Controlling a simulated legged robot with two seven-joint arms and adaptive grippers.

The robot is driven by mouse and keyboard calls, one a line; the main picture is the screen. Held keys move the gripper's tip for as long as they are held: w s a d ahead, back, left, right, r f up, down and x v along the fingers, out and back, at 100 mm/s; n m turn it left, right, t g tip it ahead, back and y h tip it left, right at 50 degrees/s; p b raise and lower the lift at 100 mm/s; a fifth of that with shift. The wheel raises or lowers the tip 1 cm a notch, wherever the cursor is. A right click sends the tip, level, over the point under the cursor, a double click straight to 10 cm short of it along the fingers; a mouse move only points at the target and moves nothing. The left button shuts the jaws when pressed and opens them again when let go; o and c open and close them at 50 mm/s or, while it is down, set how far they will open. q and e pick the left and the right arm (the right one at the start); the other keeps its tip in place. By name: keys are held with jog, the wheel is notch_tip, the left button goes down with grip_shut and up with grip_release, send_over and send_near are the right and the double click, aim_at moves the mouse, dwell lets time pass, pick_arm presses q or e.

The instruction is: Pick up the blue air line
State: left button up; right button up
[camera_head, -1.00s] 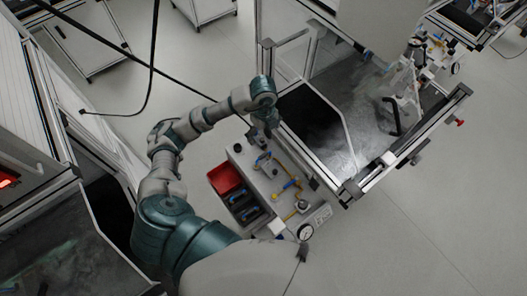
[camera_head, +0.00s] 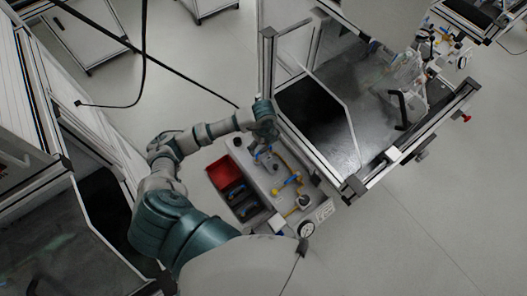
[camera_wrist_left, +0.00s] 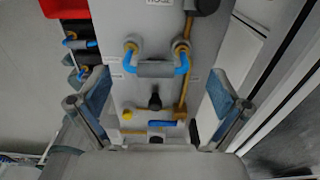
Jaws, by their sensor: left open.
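The blue air line (camera_wrist_left: 131,57) is a short looped hose with blue ends and a grey middle part, joined to two brass-coloured fittings on a light panel. It also shows in the head view (camera_head: 262,153), small and partly covered by my gripper. My left gripper (camera_wrist_left: 158,80) is open and empty. Its two blue-grey fingers stand apart on the left and right of the air line in the wrist view, not touching it. In the head view my left gripper (camera_head: 264,143) is over the far end of the panel.
The panel (camera_head: 262,183) also carries a yellow pipe with a blue-handled valve (camera_head: 287,182) and a gauge (camera_head: 306,229). A red bin (camera_head: 224,172) and dark bins with blue pieces sit on its left. A metal-framed table (camera_head: 345,165) stands close on the right.

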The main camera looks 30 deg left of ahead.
aim_at(264, 149)
pick_arm(q)
jog(key=f, duration=0.4)
jog(key=shift+s+d+f, duration=0.2)
jog(key=shift+s+f, duration=0.05)
jog(key=shift+f, duration=0.15)
jog(key=c, duration=1)
